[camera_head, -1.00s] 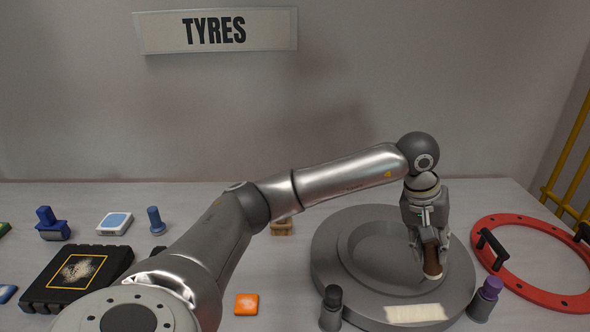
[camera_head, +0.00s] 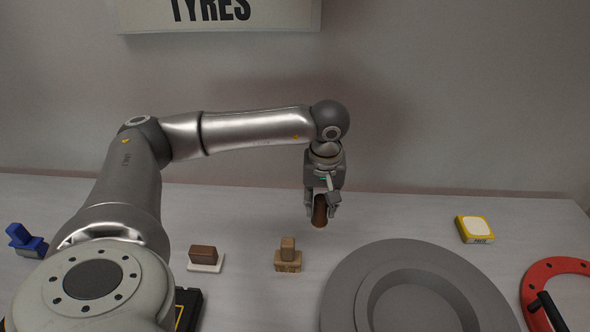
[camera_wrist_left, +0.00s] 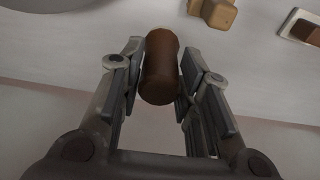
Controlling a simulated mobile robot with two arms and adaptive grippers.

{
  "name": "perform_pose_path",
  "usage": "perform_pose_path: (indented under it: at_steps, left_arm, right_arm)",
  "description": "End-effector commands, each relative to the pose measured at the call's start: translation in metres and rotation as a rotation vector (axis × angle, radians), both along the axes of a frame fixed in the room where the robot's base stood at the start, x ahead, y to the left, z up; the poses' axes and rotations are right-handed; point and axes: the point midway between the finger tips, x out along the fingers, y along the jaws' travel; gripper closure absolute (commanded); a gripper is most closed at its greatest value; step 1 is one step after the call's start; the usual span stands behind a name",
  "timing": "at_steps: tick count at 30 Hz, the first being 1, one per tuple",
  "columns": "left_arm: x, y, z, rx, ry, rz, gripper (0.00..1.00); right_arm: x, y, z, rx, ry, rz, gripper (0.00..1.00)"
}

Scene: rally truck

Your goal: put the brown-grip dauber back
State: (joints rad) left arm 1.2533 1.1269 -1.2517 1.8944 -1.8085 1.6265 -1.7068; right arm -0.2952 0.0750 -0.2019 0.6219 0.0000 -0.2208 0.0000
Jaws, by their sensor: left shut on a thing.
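The brown-grip dauber (camera_head: 320,212) is held by my left gripper (camera_head: 322,200), above the back part of the table. In the left wrist view the brown cylindrical grip (camera_wrist_left: 162,66) sits between the two fingers of the gripper (camera_wrist_left: 160,82). Its far end is hidden from me. The dauber appears clear of the table and behind the grey wheel-like disc (camera_head: 345,290). My right gripper does not show.
A wooden block with an upright grip (camera_head: 288,264) stands left of the disc. A brown block on a white base (camera_head: 205,268) is further left. A yellow pad with a white top (camera_head: 475,229) and a red ring (camera_head: 535,285) lie at right. A blue tool (camera_head: 25,240) is far left.

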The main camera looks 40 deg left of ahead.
Motion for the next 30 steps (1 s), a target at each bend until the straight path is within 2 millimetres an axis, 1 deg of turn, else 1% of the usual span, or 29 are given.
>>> perform_pose_path:
  at_steps: [1,6,10,14,21,24,27,30]
  left_arm:
    - [0.000,0.000,0.000,0.000,0.000,0.000,0.93]
    - [0.000,0.000,0.000,0.000,0.000,0.000,0.93]
    - [0.003,0.006,-0.004,0.001,0.000,0.003,0.93]
    - [0.014,0.028,-0.017,0.001,-0.001,0.007,0.93]
    - [0.042,0.081,-0.046,0.001,-0.003,0.007,0.93]
    - [0.048,0.094,-0.067,0.001,0.000,0.003,0.93]
    - [0.054,0.105,-0.080,-0.001,-0.002,0.002,0.93]
    - [0.058,0.113,-0.088,0.000,-0.001,0.002,0.93]
  right_arm:
    - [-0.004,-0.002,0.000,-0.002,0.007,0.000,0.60]
    - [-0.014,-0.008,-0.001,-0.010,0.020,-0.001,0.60]
    - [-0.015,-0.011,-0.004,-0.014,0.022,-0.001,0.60]
    - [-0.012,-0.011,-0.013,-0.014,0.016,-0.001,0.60]
    - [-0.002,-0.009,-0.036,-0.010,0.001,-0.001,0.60]
    - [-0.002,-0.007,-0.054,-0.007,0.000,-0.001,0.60]
    - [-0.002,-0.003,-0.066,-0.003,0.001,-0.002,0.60]
    - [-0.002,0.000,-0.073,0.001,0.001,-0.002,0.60]
